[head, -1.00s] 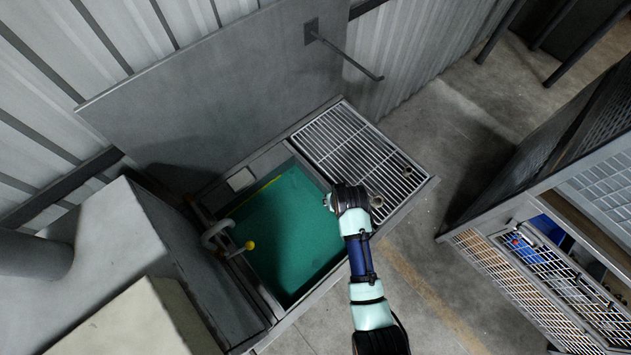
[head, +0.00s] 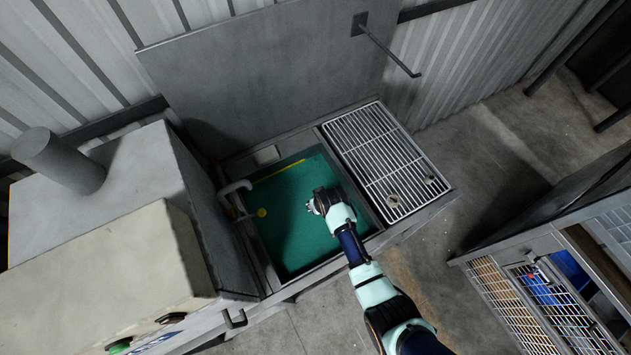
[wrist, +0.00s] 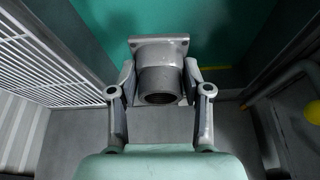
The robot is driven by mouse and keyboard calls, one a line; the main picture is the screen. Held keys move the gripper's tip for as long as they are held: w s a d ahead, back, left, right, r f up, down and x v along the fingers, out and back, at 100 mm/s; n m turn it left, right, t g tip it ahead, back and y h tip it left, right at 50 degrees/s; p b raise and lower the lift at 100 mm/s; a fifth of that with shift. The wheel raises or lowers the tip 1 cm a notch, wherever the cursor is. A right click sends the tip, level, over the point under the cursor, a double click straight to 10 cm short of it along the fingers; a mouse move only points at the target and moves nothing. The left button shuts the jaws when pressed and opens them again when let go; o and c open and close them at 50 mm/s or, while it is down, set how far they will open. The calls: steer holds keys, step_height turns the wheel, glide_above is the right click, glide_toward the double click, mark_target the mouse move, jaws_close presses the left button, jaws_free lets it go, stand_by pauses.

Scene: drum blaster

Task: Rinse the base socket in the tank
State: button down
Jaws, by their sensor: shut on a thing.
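The base socket (wrist: 160,84) is a grey metal tube with a square flange, seen in the wrist view. My gripper (head: 312,206) is shut on it, with one finger on each side of the tube. In the head view my gripper is over the green liquid of the tank (head: 293,281), toward its right side. The socket is mostly hidden there by my gripper. The tank's green surface also shows behind the socket in the wrist view (wrist: 215,30). I cannot tell whether the socket touches the liquid.
A bent pipe (head: 235,187) and a yellow ball (head: 262,212) are at the tank's left edge. A grey panel (head: 260,75) rises behind.

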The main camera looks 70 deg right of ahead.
step_height(320, 180, down, 26)
steer(key=b, duration=2.2)
steer(key=shift+f, duration=0.25)
steer(key=shift+r, duration=0.1)
